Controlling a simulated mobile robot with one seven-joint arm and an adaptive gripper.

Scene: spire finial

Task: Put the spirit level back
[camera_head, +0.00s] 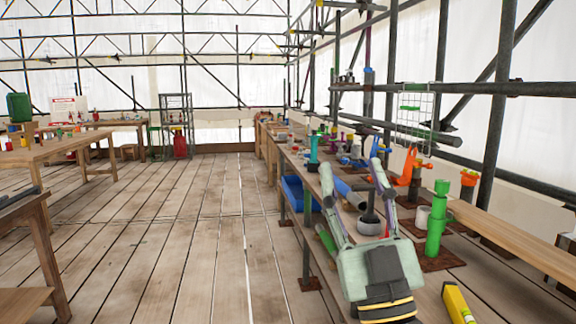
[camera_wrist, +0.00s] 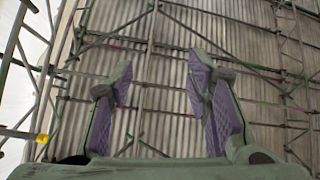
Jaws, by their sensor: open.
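A yellow bar (camera_head: 457,303) with a dark patch near its lower end lies on the bench at the bottom right; it looks like the spirit level, though the picture's edge cuts it off. My gripper (camera_head: 351,165) is left of it and above the bench, fingers pointing away along the bench. The fingers stand wide apart with nothing held between them. In the wrist view the open purple-padded fingers (camera_wrist: 160,62) face only scaffold poles and corrugated sheeting; the yellow bar is not seen there.
A green stacked fitting (camera_head: 437,220), an orange tool (camera_head: 409,168) and a white cup (camera_head: 421,219) stand on the bench near my gripper. Scaffold poles (camera_head: 493,125) rise behind.

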